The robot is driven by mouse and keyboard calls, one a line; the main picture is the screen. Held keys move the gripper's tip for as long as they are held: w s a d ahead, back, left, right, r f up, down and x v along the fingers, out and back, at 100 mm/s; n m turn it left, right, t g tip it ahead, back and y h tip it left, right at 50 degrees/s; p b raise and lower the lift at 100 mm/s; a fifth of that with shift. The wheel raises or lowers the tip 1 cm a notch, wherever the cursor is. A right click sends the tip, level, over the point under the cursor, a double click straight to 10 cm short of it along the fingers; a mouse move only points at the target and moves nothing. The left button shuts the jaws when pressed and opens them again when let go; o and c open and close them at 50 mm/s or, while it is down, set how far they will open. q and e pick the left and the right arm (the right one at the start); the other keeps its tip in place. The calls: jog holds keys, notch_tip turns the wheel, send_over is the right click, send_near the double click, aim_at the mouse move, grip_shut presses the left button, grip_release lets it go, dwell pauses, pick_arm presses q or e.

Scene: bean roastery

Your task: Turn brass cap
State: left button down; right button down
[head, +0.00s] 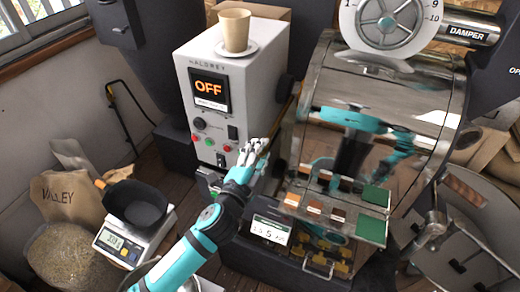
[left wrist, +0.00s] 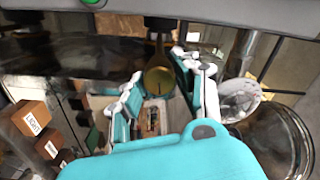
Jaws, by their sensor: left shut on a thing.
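The round brass cap (left wrist: 158,80) shows in the left wrist view, on a dark fitting between the fingers of my left gripper (left wrist: 162,88). The fingers stand on both sides of it and are shut on it. In the head view my left gripper (head: 254,152) reaches in between the white control box and the shiny roaster drum; the cap is hidden there by the hand. My right gripper does not show.
The white control box (head: 262,105) reads OFF and carries a paper cup (head: 235,30) on a saucer. The roaster (head: 385,110) stands close on the right, with a shelf of labelled colour samples (head: 337,213). A scale (head: 133,240) with a black scoop is at left.

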pick_arm(q)
jog(key=shift+m, duration=0.6)
jog(key=c, duration=1)
grip_release()
jog(key=shift+o, duration=0.2)
jog(key=v, duration=1.2)
jog(key=shift+f, duration=0.15)
